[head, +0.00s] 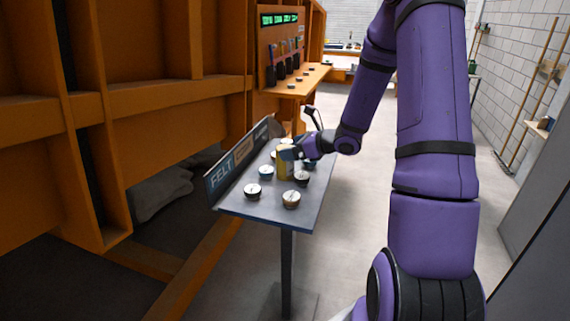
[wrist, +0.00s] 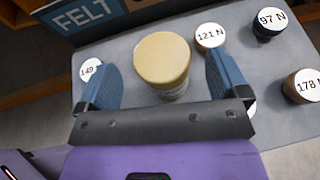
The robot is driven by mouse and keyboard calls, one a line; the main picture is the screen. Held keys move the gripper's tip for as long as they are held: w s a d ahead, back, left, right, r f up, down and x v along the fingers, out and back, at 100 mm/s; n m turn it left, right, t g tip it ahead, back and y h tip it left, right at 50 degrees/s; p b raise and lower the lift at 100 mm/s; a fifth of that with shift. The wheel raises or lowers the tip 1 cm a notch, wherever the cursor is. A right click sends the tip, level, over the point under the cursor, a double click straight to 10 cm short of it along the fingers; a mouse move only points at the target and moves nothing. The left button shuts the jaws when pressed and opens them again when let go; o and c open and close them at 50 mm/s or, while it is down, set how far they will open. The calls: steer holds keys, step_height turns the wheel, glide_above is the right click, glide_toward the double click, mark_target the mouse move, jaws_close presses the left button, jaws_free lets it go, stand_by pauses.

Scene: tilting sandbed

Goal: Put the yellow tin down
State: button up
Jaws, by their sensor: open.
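The yellow tin (head: 285,164) stands upright on the grey table (head: 243,205) in the head view, among several small round weights. In the wrist view the tin's pale yellow lid (wrist: 162,58) lies between the two blue fingers. My gripper (wrist: 165,80) is open, with a visible gap between the tin and each finger. In the head view my gripper (head: 296,152) is at the tin, partly hidden by my wrist. The tin's base is mostly hidden in the wrist view.
Weights labelled 121 N (wrist: 210,36), 97 N (wrist: 268,25), 178 N (wrist: 303,86) and 149 N (wrist: 91,68) stand around the tin. A FELT sign board (head: 232,167) runs along the table's left edge. Orange framing (head: 150,140) stands to the left; open floor lies right.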

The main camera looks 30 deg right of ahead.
steer(key=shift+x, duration=1.6)
steer(key=c, duration=1.7)
steer(key=shift+r, duration=0.1)
